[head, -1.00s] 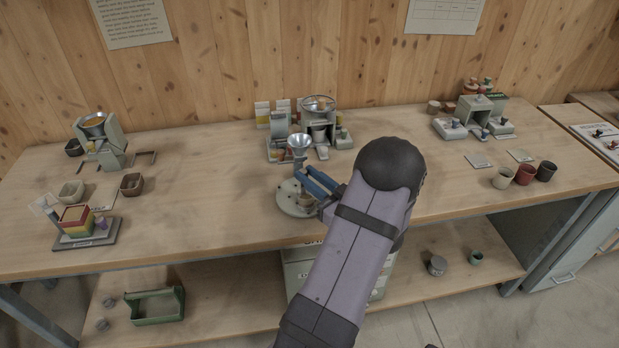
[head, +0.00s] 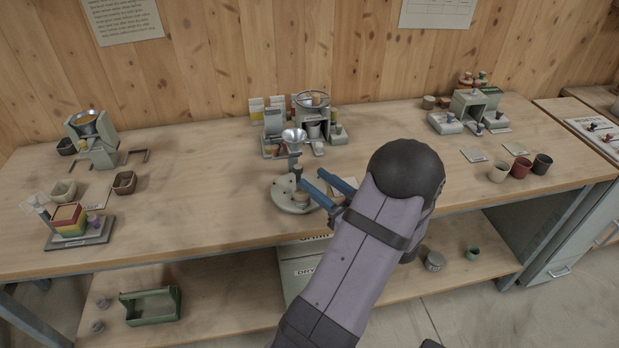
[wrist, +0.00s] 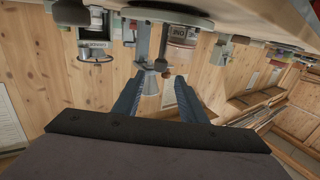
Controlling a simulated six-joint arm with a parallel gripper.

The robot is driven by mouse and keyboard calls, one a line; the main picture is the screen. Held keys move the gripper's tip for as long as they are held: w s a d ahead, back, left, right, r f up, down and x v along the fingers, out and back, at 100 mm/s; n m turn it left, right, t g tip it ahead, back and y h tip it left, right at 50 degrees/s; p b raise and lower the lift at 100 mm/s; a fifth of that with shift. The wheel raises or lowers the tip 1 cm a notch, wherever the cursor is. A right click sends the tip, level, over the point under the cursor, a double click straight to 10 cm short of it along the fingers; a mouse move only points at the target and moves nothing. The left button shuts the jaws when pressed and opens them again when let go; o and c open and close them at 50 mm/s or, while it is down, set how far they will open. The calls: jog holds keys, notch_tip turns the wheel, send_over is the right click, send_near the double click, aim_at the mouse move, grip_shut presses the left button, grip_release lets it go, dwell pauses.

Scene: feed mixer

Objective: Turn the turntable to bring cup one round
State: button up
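The turntable (head: 285,203) is a pale round disc near the middle of the bench's front half. In the wrist view, which looks upside down, its disc (wrist: 160,17) runs along the top. A cup labelled ONE (wrist: 181,37) hangs from that inverted disc, with a reddish-brown band. It lies just beyond my right fingertip in that view; contact cannot be told. In the head view a small cup (head: 302,197) shows on the disc beside my fingers. My gripper (head: 314,179) has two blue fingers apart with nothing between them; the open gap also shows in the wrist view (wrist: 157,83).
A grey machine (head: 312,120) stands farther back. Three cups, including a red one (head: 520,169), stand at the right. Bare bench (head: 200,215) lies between.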

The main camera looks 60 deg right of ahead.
jog(key=shift+v, duration=1.2)
jog(key=shift+d, duration=0.1)
